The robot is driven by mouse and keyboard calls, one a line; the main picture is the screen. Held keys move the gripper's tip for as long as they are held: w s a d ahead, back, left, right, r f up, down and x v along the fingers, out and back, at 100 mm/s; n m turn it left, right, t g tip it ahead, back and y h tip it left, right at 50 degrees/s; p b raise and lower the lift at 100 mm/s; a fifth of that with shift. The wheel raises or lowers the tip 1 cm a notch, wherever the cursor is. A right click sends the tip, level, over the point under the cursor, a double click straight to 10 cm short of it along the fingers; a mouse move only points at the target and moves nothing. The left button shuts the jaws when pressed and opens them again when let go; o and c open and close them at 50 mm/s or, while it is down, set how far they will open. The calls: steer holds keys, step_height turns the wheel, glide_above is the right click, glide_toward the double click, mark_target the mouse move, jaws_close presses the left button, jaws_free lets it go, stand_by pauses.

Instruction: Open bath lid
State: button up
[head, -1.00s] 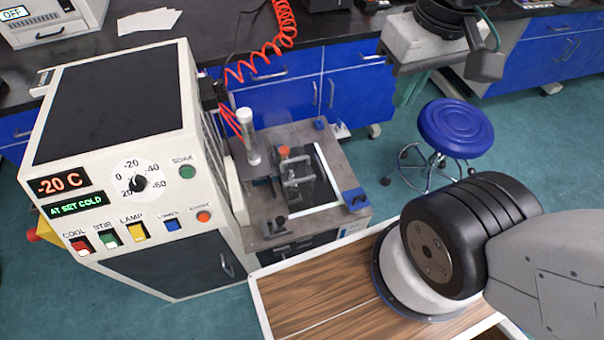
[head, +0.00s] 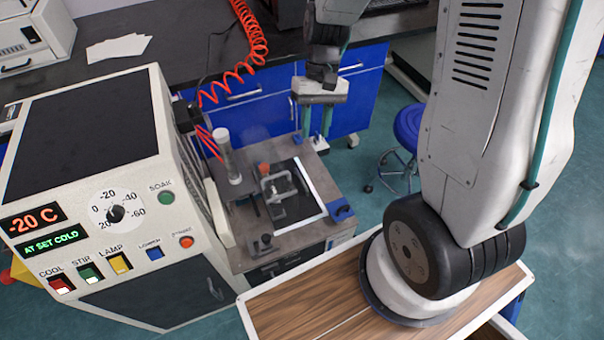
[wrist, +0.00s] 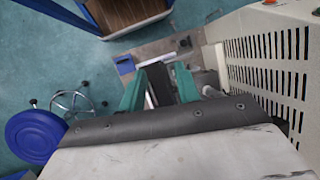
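The bath (head: 320,235) has a grey metal top with a dark lid (head: 305,200) edged by a pale strip. A grey metal handle-like frame (head: 280,188) stands on the lid area. My gripper (head: 311,132) hangs above the bath's back edge, pointing down, apart from the lid. In the wrist view my gripper (wrist: 163,68) shows two spread green fingers with nothing held. Part of the dark lid (wrist: 158,85) shows between and below them; the handle cannot be made out there.
The white control cabinet (head: 90,130), reading -20 C, stands directly left of the bath. A grey cylinder (head: 228,155) rises at the bath's back left. A blue stool (head: 408,125) is to the right. A red coiled hose (head: 240,70) hangs behind.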

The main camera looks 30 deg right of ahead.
steer(key=w+f+y, duration=0.1)
steer(key=w+f, duration=0.4)
steer(key=f, duration=0.7)
steer(key=t+h, duration=0.2)
steer(key=t, duration=0.2)
glide_toward(302, 173)
steer(key=shift+n, duration=0.4)
steer(key=s+a+f, duration=0.3)
steer(key=s, duration=0.1)
steer(key=shift+a+f, duration=0.35)
steer(key=shift+f, duration=0.05)
jaws_close()
